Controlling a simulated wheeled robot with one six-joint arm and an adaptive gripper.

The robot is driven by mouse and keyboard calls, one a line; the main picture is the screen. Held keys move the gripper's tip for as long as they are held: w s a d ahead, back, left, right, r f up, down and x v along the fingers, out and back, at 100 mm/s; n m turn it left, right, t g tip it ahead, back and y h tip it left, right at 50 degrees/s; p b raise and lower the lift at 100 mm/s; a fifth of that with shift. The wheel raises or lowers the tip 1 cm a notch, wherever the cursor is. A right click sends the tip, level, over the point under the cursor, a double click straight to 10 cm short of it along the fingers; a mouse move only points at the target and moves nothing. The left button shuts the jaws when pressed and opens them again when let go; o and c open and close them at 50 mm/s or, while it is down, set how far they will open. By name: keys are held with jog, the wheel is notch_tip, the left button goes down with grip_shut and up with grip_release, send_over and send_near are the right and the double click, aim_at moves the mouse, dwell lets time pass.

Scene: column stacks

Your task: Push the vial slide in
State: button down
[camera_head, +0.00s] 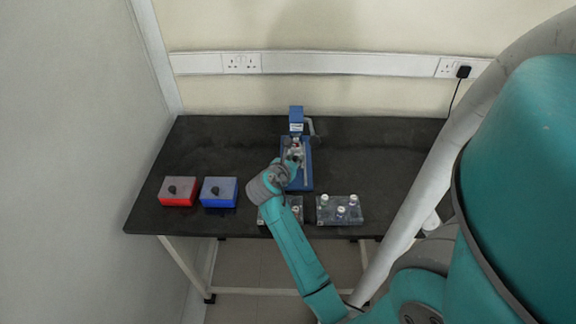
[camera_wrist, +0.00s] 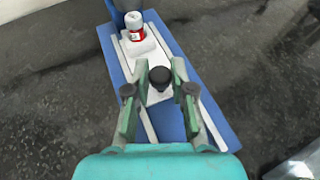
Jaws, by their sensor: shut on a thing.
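The vial slide is a white carriage (camera_wrist: 146,47) on a blue-based device (camera_wrist: 216,115), running between pale rails. A vial (camera_wrist: 136,27) with a white cap and red label stands upright at its far end. A black knob (camera_wrist: 160,79) rises from the near part of the slide. My gripper (camera_wrist: 160,70) is shut on this knob, with one finger on each side. In the head view my gripper (camera_head: 292,165) is over the blue device (camera_head: 307,182), and my wrist hides part of it.
A red box (camera_head: 178,198) and a blue box (camera_head: 210,202), each with a black knob, sit at the left. A rack with several white-capped vials (camera_head: 326,216) is at the front; another rack is partly behind my arm. The dark table (camera_head: 385,150) is clear at right.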

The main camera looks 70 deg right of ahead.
jog(key=shift+w+d, duration=0.25)
jog(key=shift+d, duration=0.25)
jog(key=c, duration=1)
grip_release()
jog(key=shift+d, duration=0.1)
jog(key=v, duration=1.2)
